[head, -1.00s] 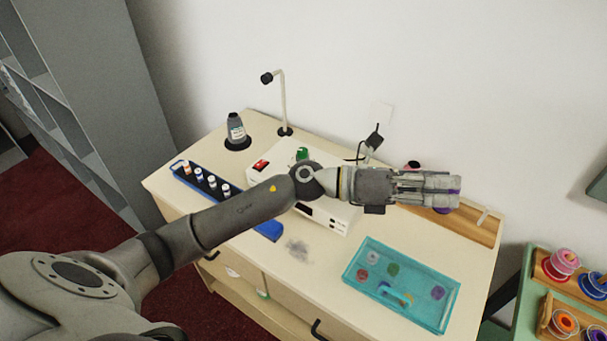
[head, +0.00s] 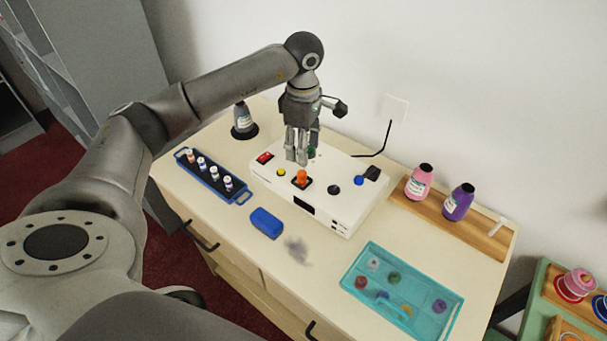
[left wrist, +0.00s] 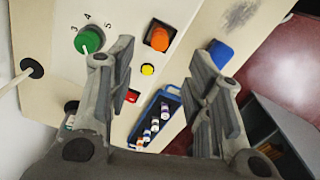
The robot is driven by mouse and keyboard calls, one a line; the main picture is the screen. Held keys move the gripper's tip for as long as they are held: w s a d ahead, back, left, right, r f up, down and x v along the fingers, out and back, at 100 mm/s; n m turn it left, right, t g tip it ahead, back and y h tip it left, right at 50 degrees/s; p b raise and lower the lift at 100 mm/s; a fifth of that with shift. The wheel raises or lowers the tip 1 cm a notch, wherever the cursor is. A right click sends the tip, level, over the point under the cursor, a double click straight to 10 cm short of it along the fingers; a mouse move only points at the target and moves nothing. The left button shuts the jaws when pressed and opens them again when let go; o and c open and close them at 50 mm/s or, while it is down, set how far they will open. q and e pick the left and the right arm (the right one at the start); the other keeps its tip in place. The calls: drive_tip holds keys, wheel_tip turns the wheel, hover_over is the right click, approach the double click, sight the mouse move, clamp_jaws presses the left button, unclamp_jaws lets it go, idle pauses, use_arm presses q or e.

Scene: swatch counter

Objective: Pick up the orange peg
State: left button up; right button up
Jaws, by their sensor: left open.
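The orange peg (head: 302,177) stands in a black square surround on top of a white control box (head: 345,205) on the counter. It shows at the upper middle of the left wrist view (left wrist: 160,38), ahead of the space between my fingers. My left gripper (head: 297,160) points down over the box, just behind the peg in the head view. In the left wrist view (left wrist: 163,70) its fingers are apart with nothing between them. Whether the fingertips touch the box is hard to tell. My right gripper is not in view.
The box also has a green dial (left wrist: 88,41), a yellow button (head: 281,172) and a red switch (head: 264,158). A blue vial rack (head: 240,200), a blue block (head: 266,222), a teal tray (head: 350,285) and pink (head: 418,183) and purple (head: 457,203) bottles stand around it.

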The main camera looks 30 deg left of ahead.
sight(302, 173)
use_arm(q)
wheel_tip(302, 173, down, 4)
drive_tip(key=shift+r+p, duration=0.2)
drive_tip(key=shift+p, duration=0.25)
wheel_tip(302, 173, down, 5)
drive_tip(key=p, duration=0.3)
drive_tip(key=shift+a, duration=0.1)
drive_tip(key=shift+f, duration=0.3)
drive_tip(key=c, duration=0.9)
